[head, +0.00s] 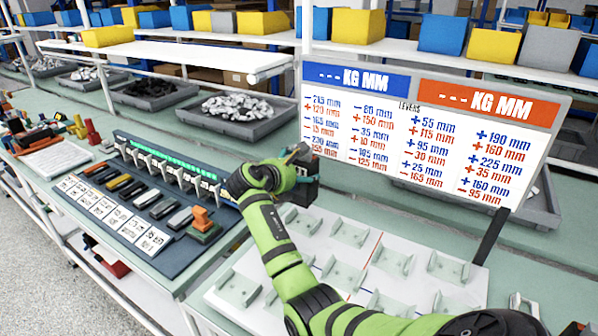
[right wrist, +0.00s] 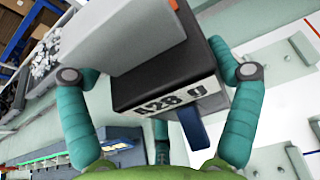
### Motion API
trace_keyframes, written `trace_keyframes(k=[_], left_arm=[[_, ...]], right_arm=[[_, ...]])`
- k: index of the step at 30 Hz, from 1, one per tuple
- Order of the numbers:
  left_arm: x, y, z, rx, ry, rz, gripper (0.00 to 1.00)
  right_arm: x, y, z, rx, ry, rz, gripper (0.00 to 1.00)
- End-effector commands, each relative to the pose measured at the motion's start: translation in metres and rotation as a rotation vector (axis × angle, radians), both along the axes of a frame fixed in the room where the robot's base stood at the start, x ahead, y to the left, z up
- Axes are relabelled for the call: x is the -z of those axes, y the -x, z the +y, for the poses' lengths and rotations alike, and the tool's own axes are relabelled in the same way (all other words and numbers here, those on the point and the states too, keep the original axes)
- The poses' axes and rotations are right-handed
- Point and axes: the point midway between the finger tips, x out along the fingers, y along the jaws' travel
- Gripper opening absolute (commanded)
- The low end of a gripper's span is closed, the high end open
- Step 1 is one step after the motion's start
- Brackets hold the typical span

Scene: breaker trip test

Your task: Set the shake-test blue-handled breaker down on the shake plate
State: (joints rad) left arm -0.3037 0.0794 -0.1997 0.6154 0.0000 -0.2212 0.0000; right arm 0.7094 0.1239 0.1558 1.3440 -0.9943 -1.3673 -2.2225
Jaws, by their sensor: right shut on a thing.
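My right gripper (head: 292,172) is shut on the blue-handled breaker (head: 307,188), held in the air above the back left part of a white plate (head: 405,243). The white plate carries several pale, clip-like holders, a red line and blue lines; the holders in sight look empty. My left gripper is not in view.
A sign (head: 430,128) with millimetre figures stands behind the plate. To the left is a dark rack (head: 200,247) with several breakers, labels and a green strip; an orange-handled one (head: 203,222) sits at its near end. Grey trays (head: 240,128) and shelves with bins lie behind.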

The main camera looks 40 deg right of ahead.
Motion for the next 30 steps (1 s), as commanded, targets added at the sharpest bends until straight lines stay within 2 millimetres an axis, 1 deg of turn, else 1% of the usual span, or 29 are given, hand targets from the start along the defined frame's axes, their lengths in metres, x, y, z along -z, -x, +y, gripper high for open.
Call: trace_keyframes(k=[1, 3, 14, 17, 22, 24, 30], left_arm=[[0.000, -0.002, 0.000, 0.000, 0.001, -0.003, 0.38], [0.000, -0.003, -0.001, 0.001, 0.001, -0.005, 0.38], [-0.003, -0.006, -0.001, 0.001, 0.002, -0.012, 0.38], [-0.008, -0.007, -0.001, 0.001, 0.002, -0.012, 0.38], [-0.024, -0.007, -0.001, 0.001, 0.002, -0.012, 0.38], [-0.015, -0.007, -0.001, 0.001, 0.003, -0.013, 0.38], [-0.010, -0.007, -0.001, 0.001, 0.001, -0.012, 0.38]], right_arm=[[-0.002, -0.001, -0.004, 0.005, 0.003, -0.002, 0.37], [-0.002, -0.001, -0.007, 0.007, 0.004, -0.002, 0.37], [-0.002, -0.001, -0.007, 0.006, 0.005, -0.001, 0.37], [-0.004, -0.001, -0.007, 0.006, 0.004, 0.000, 0.37], [-0.007, -0.001, -0.006, 0.006, 0.002, 0.002, 0.37], [0.008, -0.001, -0.006, 0.006, 0.001, 0.002, 0.37], [0.028, -0.001, -0.006, 0.006, 0.002, 0.003, 0.37]])
